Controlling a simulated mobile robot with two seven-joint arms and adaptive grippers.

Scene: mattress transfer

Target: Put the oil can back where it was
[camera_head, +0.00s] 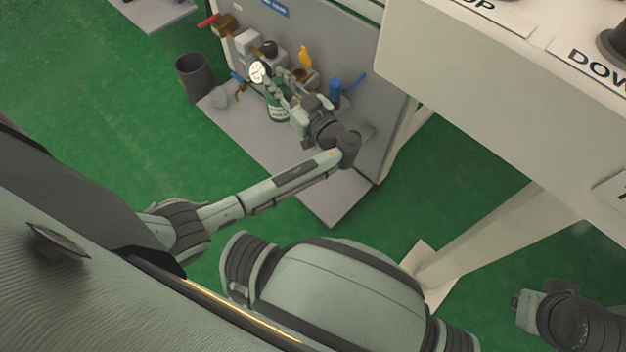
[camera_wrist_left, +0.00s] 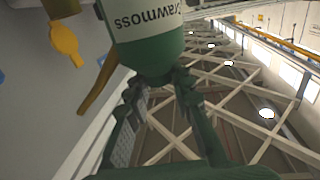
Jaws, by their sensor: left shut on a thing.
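The oil can (camera_head: 278,114) is green with a pale band. In the head view it is upright at the grey panel's base plate, partly hidden by my left gripper; I cannot tell whether it touches the plate.
The grey panel (camera_head: 370,125) carries valves, a round white gauge (camera_head: 260,71), a yellow handle (camera_head: 305,57) and a blue part (camera_head: 335,89) close to my gripper. A dark bin (camera_head: 194,76) stands left of the base plate (camera_head: 340,203). A large white structure (camera_head: 470,75) is at right.

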